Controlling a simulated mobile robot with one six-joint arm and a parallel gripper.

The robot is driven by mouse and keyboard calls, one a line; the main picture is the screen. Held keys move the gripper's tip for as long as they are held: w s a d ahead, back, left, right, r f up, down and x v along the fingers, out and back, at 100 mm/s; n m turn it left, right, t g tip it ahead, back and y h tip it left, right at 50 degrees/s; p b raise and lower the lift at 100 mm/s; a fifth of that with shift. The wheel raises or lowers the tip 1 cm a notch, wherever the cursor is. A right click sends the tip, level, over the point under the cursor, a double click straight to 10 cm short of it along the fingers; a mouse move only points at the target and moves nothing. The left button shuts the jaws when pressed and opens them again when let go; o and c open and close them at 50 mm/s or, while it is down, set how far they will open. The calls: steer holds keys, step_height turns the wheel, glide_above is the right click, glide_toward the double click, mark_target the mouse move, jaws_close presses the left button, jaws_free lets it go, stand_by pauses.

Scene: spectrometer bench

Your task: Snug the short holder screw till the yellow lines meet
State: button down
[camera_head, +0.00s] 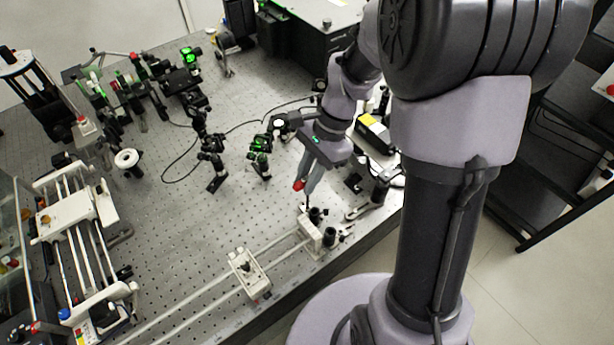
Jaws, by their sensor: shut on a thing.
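My gripper (305,186) points down over the right front part of the bench. It is shut on a red-handled tool, probably a screwdriver (298,185), whose dark thin shaft points down at a white block (311,235) at the right end of a pair of rails. Short black round parts (330,236) stand on or beside this block. Which of them is the short holder screw I cannot tell. Whether the tool tip touches a screw is too small to see. The yellow lines cannot be made out in this view.
The perforated metal bench (225,230) is bare left of my gripper. A white carriage (249,274) sits on the rails in front. Optics mounts with green parts (260,143) stand behind, and a box with a yellow label (371,132) is to the right. The bench edge is close.

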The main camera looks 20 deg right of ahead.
steer(key=shift+f+b, duration=0.45)
steer(key=shift+f, duration=0.25)
